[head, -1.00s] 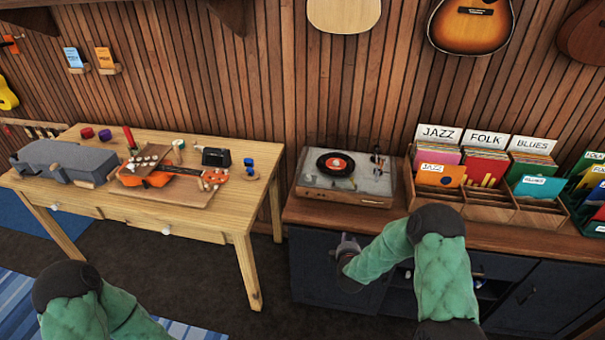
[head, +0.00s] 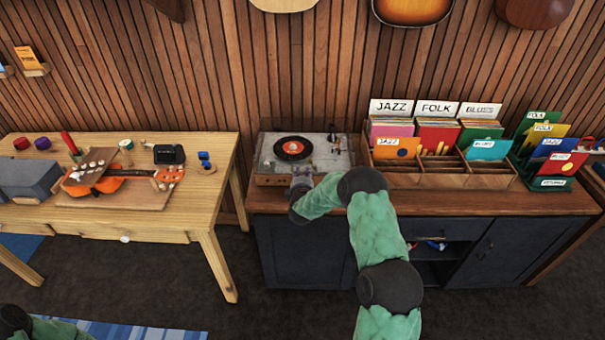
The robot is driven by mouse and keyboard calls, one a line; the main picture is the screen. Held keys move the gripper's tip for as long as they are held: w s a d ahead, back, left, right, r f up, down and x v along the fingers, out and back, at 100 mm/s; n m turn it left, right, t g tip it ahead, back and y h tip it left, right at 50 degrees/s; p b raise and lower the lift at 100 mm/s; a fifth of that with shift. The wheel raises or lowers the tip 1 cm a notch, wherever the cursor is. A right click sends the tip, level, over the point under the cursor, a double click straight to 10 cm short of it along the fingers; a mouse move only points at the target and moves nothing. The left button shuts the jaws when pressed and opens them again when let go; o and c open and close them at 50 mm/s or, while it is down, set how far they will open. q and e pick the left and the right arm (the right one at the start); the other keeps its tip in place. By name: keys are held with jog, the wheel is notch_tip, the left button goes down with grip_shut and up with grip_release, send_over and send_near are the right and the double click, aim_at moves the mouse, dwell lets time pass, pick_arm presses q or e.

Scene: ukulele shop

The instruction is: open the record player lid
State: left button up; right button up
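The record player (head: 264,167) sits on the wooden top of the dark cabinet, against the slatted wall. A black record with a red label shows on it, and its tonearm is at the right. A clear lid seems to lie flat over the top, but its outline is hard to make out. My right gripper (head: 300,184) is at the front edge of the player, near its middle. Its fingers are small and partly hidden by its own wrist, so I cannot tell whether they touch the lid or are open. My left gripper is out of view; only a bit of that arm shows at bottom left.
Right of the player stands a wooden record crate (head: 440,180) with several sleeves, with a green rack (head: 548,184) beyond. At left, a wooden table (head: 200,205) holds an orange ukulele (head: 110,185). A gap separates the table and the cabinet (head: 290,245).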

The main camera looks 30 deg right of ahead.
jog(key=shift+x, duration=1)
grip_shut()
